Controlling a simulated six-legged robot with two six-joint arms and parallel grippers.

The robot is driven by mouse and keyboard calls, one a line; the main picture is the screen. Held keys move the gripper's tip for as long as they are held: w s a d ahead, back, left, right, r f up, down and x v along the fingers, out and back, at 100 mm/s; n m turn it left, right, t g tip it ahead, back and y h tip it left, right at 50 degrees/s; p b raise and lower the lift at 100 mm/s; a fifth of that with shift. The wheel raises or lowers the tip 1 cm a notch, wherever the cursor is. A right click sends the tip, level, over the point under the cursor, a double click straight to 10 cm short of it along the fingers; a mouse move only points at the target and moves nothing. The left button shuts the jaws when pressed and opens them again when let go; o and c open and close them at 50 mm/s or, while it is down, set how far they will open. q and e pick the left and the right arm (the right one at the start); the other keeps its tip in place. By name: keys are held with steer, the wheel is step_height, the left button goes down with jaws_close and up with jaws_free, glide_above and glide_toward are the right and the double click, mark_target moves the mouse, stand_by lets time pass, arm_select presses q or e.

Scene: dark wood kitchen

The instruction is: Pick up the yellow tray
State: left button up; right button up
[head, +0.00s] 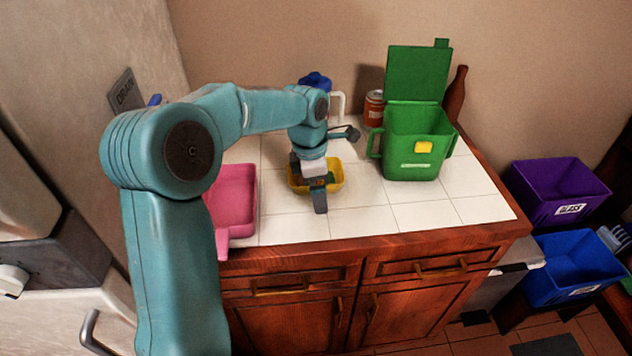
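The small yellow tray (335,175) sits on the white tiled counter, near its middle, with something dark or greenish inside it. My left arm comes in from the left and reaches over the counter. My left gripper (317,195) points down at the tray and covers its middle and near rim. One grey finger shows in front of the near rim. The other finger is hidden, so I cannot tell whether the gripper is closed on the rim. My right gripper is not in view.
A pink tray (234,190) lies left of the yellow tray. A green bin (410,150) with its lid up stands to the right, with a can (374,108) and a brown bottle (456,95) behind. Purple (560,190) and blue (575,270) bins stand off the counter's right side.

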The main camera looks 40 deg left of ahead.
arm_select(q)
steer(key=shift+w+f, duration=0.15)
steer(key=shift+f, duration=0.4)
steer(key=shift+d, duration=0.1)
steer(key=shift+r, duration=0.1)
steer(key=shift+c, duration=0.4)
steer(key=c, duration=1.1)
step_height(320, 180, up, 19)
steer(key=p, duration=0.3)
steer(key=shift+f, duration=0.2)
steer(key=shift+c, duration=0.2)
steer(key=shift+r, duration=0.75)
